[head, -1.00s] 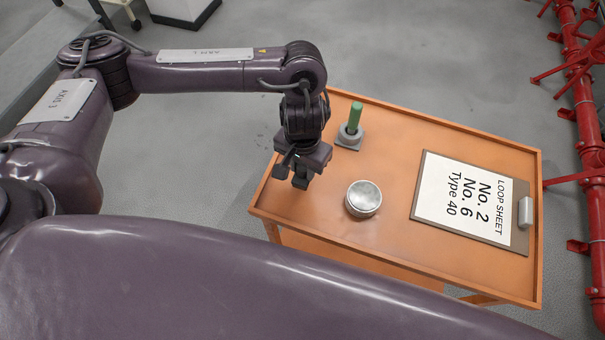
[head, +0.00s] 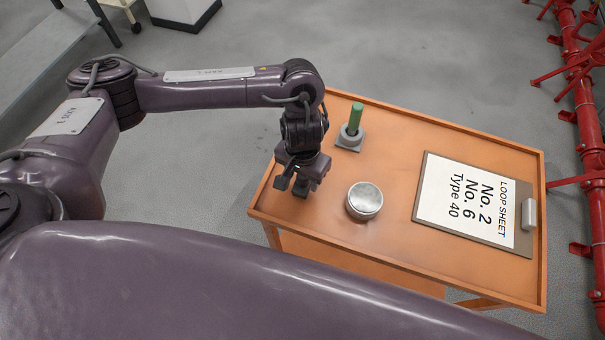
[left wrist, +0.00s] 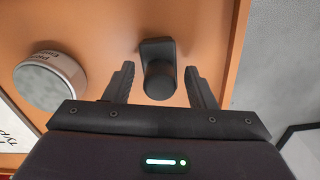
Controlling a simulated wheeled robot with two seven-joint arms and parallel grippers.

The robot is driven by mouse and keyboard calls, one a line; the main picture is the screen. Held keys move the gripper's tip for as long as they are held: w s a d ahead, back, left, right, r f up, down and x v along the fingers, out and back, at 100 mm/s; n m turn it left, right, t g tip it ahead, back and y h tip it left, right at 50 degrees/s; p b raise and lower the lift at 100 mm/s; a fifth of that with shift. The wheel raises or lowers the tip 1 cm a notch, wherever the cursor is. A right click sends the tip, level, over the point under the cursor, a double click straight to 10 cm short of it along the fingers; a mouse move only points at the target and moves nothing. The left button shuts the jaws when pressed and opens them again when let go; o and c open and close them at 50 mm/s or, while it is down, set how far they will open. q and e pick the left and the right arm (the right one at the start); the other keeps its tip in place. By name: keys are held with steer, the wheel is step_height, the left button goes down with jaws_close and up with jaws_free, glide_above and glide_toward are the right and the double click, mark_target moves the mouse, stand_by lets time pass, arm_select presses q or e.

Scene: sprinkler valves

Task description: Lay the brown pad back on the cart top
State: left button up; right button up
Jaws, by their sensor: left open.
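A dark brownish-grey piece with a square base and a round knob (left wrist: 157,80) stands on the orange cart top (head: 390,130), near its edge; it may be the brown pad. My left gripper (left wrist: 160,68) is open, with one finger on each side of the knob and a visible gap on both sides. In the head view my left gripper (head: 302,188) points down over the cart's left end and mostly hides the piece. My right gripper is out of view.
A round tin with a pale lid (head: 364,200) stands right of the gripper. A green peg in a grey holder (head: 350,138) stands behind. A brown clipboard with a loop sheet (head: 468,203) lies at the right. Red pipes (head: 588,130) run beyond the cart.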

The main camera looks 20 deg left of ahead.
arm_select(q)
step_height(320, 180, up, 12)
steer(key=p, duration=0.2)
steer(key=shift+r+p, duration=0.15)
steer(key=shift+p, duration=0.25)
stand_by(0.5)
